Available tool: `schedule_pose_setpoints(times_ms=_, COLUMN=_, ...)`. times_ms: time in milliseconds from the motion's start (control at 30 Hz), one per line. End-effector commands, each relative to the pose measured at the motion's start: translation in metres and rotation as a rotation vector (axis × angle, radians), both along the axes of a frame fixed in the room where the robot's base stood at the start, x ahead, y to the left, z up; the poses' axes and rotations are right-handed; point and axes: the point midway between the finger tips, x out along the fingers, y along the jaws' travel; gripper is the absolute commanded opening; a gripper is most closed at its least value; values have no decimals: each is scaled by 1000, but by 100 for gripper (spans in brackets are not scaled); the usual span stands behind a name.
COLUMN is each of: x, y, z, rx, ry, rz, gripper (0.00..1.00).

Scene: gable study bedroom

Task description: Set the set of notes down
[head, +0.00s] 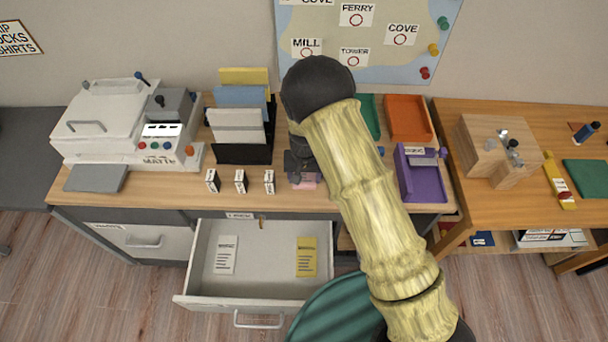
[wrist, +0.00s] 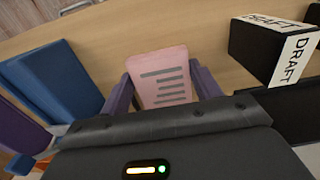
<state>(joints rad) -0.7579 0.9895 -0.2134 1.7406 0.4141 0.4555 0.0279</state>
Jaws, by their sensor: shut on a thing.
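The set of notes (wrist: 163,72) is a small pink sheet or pad with dark printed lines. In the wrist view it is between the two purple-grey fingers of my gripper (wrist: 162,90), which is shut on it. In the head view my gripper (head: 303,170) is over the front of the wooden desk (head: 160,197), and only a bit of pink (head: 307,185) shows below it. My arm hides part of the desk there. I cannot tell whether the notes touch the desk top.
Several small black-and-white stamp blocks (head: 240,181) stand left of my gripper; one labelled DRAFT (wrist: 270,48) is close in the wrist view. A paper rack (head: 243,153) stands behind. Purple (head: 418,178) and orange (head: 407,118) trays lie right. The open drawer (head: 262,240) holds white and yellow sheets.

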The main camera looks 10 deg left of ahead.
Motion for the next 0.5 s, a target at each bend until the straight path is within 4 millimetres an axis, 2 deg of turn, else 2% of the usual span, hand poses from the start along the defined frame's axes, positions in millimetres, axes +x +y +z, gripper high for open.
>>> schedule_pose_setpoints(times_ms=233, x=0, y=-1, z=-3, rx=0, ry=0, rz=-2, gripper=34)
schedule_pose_setpoints(times_ms=267, x=0, y=-1, z=-3, rx=0, ry=0, rz=-2, gripper=69)
schedule_pose_setpoints(times_ms=300, x=0, y=-1, z=-2, rx=0, ry=0, rz=-2, gripper=77)
schedule_pose_setpoints(times_ms=367, x=0, y=-1, z=-2, rx=0, ry=0, rz=-2, gripper=85)
schedule_pose_setpoints(times_ms=500, x=0, y=-1, z=-2, rx=0, ry=0, rz=-2, gripper=85)
